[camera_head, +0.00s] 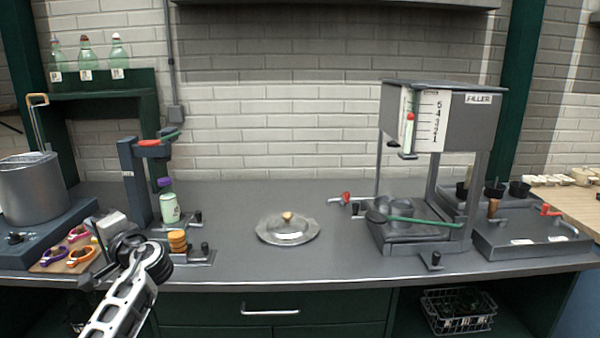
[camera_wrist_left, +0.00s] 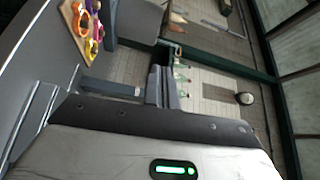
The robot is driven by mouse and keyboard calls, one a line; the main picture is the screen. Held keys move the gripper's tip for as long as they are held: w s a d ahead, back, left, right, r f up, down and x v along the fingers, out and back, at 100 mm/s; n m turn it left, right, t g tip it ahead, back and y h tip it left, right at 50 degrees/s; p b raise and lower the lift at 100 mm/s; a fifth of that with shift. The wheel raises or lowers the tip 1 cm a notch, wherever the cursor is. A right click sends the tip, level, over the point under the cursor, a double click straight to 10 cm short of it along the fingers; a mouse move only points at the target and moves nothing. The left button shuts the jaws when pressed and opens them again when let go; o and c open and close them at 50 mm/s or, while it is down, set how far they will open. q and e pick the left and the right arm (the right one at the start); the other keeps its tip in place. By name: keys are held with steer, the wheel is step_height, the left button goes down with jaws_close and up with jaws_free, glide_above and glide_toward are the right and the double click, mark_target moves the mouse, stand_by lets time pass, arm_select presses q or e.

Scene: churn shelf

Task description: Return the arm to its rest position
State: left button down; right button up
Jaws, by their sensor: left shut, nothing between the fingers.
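My left arm (camera_head: 122,300) comes in from the lower left in the head view. Its wrist and left gripper (camera_head: 108,230) are over the front left of the counter, beside the board with coloured rings. In the left wrist view the fingers of the left gripper (camera_wrist_left: 163,88) are together with nothing between them. The gripper touches no object that I can make out. My right gripper is in neither view.
The board of coloured rings (camera_head: 78,236), a grey pot (camera_head: 32,190) and a capping stand (camera_head: 135,180) with a green bottle (camera_head: 169,205) are close to the left arm. A round metal lid (camera_head: 287,238) lies mid-counter. The filler (camera_head: 465,125) stands right. Bare counter surrounds the lid.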

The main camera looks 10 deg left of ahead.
arm_select(q)
steer(key=w+d+f+m+t+h, duration=0.1)
steer(key=w+d+f+t+h, duration=0.45)
steer(key=w+d+h, duration=0.2)
steer(key=w+d+r+n+t+h, duration=0.25)
steer(key=w+d+t+h, duration=0.25)
steer(key=d+h, duration=0.3)
steer(key=s+d+f+m+g+h, duration=0.1)
steer(key=s+d+f+g, duration=0.1)
steer(key=s+d+f, duration=0.45)
steer(key=s+d+f+m+g+h, duration=0.15)
steer(key=s+d+f, duration=0.25)
steer(key=s+f, duration=0.6)
steer(key=s+d+f+g, duration=0.1)
steer(key=s+d+f, duration=0.2)
steer(key=s, duration=0.4)
steer(key=s+d+f+n+g+h, duration=0.1)
steer(key=s+d+f, duration=0.2)
steer(key=s, duration=0.5)
steer(key=s+d+f+g+h, duration=0.1)
steer(key=s+d+f, duration=0.2)
steer(key=s+f, duration=0.2)
steer(key=shift+s+f+n+g, duration=0.3)
steer(key=shift+s+f+g, duration=0.1)
steer(key=shift+s, duration=0.85)
